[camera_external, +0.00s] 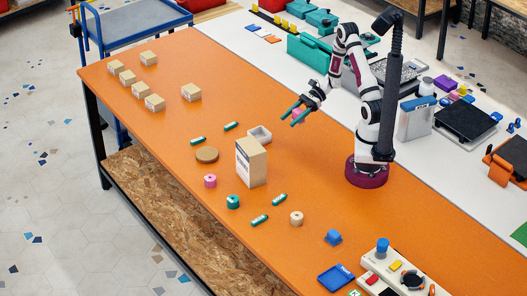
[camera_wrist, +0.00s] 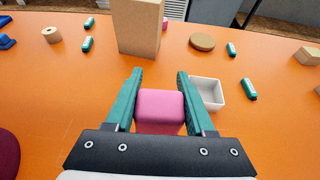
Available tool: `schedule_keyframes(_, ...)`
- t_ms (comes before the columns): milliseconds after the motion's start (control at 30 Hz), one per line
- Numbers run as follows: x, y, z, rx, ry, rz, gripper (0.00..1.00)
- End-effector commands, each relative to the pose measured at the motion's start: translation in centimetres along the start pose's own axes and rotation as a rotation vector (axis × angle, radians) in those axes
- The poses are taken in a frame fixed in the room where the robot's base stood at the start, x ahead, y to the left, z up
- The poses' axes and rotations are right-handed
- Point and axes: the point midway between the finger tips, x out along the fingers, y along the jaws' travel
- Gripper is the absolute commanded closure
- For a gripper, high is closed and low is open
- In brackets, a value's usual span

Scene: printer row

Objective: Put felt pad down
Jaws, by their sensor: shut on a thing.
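My gripper (camera_external: 289,118) is held above the orange table, in front of my base. Its teal fingers (camera_wrist: 160,80) are shut on the pink felt pad (camera_wrist: 160,105), a soft-edged block that spans the gap between them. In the external view a little of the felt pad (camera_external: 298,114) shows between the fingers. The pad's underside is hidden, and it appears to be clear of the table. A small white open tray (camera_wrist: 207,93) sits on the table, just right of the fingers in the wrist view. The tray (camera_external: 260,134) looks empty.
A tall cardboard box (camera_external: 251,162) stands near the tray. A brown disc (camera_external: 207,154), several green-and-white pieces and coloured spools lie around it. Small cartons (camera_external: 191,92) stand at the far left end. The orange table (camera_external: 325,170) is bare between the box and my base.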

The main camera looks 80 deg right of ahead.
Motion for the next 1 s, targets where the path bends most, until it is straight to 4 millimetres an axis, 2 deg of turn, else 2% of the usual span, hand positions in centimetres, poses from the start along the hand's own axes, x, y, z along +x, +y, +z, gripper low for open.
schedule_keyframes(200, 7.7, 1.1, -1.2, 0.004, 0.002, 0.011, 1.0)
schedule_keyframes(333, 11.0, 1.3, -1.7, 0.002, 0.001, 0.008, 1.0)
schedule_keyframes(433, 12.2, 1.3, -2.1, 0.002, 0.002, 0.004, 1.0)
schedule_keyframes(633, 13.7, 1.3, -5.4, 0.003, 0.002, 0.002, 1.0)
schedule_keyframes(1000, 13.9, 1.2, -5.9, 0.002, 0.001, 0.002, 1.0)
